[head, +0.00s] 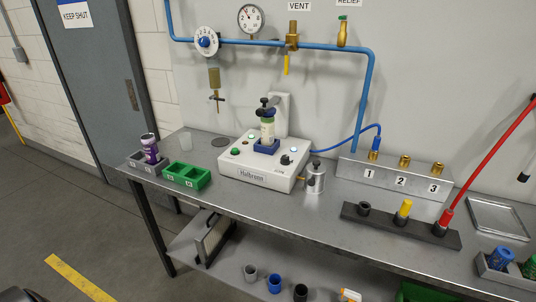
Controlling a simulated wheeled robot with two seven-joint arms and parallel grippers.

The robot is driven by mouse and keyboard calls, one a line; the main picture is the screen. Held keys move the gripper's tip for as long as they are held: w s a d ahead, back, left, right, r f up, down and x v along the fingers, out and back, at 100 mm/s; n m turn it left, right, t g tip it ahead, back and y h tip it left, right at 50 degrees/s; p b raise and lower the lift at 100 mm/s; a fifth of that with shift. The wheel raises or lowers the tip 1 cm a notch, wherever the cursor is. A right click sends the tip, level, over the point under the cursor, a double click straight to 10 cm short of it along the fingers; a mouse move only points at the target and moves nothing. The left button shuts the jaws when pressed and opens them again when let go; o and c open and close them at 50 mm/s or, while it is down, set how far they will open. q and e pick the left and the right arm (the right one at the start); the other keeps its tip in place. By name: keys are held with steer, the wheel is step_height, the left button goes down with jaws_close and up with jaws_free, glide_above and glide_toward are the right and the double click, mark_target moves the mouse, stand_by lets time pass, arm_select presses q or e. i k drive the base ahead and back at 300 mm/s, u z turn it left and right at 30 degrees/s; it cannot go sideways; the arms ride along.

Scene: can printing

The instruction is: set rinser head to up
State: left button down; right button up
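A white bench machine (262,162) with buttons and a dark knob stands on the steel table. A pale can (268,128) stands upright in a blue holder (266,146) on top of it. A dark head with a black knob (266,104) sits right over the can's top and looks lowered onto it. I take this as the rinser head; no label on it is readable. The two parts look in contact, but the exact gap is too small to tell. Neither of my grippers shows in the head view.
A green tray (186,175) and a grey holder with a purple can (150,148) stand left of the machine. A metal canister (315,177) stands close at its right. A blue hose (345,142) runs right to a numbered manifold (390,172). Blue pipe (365,100) crosses the wall above.

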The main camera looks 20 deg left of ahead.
mark_target(267, 109)
steer(key=k, duration=0.5)
steer(key=u, duration=0.85)
steer(key=i, duration=0.7)
steer(key=z, duration=0.7)
